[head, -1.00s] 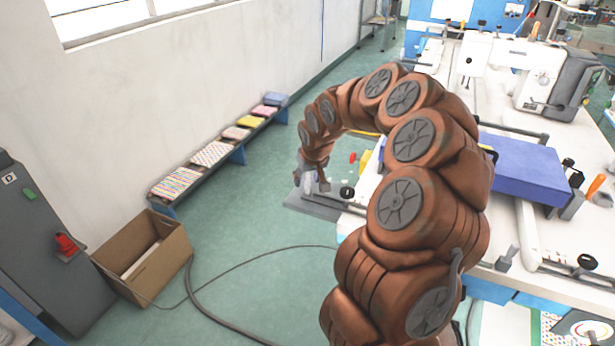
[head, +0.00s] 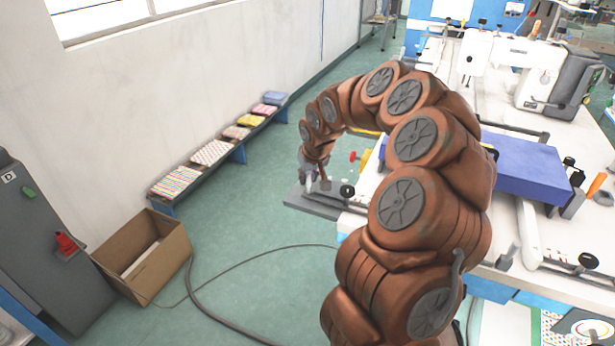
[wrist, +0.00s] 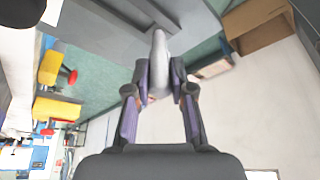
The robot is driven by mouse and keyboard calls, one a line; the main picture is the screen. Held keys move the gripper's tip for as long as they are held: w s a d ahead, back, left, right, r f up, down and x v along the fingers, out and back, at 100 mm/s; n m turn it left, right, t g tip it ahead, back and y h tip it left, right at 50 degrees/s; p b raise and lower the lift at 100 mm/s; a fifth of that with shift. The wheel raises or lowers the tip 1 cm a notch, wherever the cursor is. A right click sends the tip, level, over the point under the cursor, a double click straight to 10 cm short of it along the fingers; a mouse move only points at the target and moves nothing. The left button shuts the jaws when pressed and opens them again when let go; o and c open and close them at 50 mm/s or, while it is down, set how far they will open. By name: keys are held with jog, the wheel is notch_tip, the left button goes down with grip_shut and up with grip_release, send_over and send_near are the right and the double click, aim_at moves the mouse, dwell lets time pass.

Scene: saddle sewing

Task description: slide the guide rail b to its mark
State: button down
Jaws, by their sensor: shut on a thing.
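My gripper (head: 319,183) is at the far left end of the long white table, low over a grey plate. In the wrist view my gripper (wrist: 159,85) is shut on a pale grey rounded upright piece, which I take to be part of guide rail b (wrist: 158,55). The fingers close on it from both sides. Dark rail strips (wrist: 155,12) run along the grey plate beyond it. In the head view the held piece is small and mostly hidden by the fingers. I cannot make out the mark.
A grey plate (head: 310,204) juts from the table's left end, with a black knob (head: 347,191) beside my gripper. A blue-violet slab (head: 525,165) lies on the table behind my arm. A cardboard box (head: 145,258) and a low bench (head: 160,205) with fabric stacks stand on the left floor.

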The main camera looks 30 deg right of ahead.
jog(key=shift+s+d+f+b, duration=0.2)
jog(key=shift+s+d+b, duration=0.1)
jog(key=shift+s+b, duration=0.25)
jog(key=shift+r, duration=0.15)
jog(key=c, duration=1)
grip_release()
jog(key=shift+r, duration=0.1)
jog(key=v, duration=1.1)
jog(key=shift+s+r, duration=0.2)
jog(key=shift+r, duration=0.2)
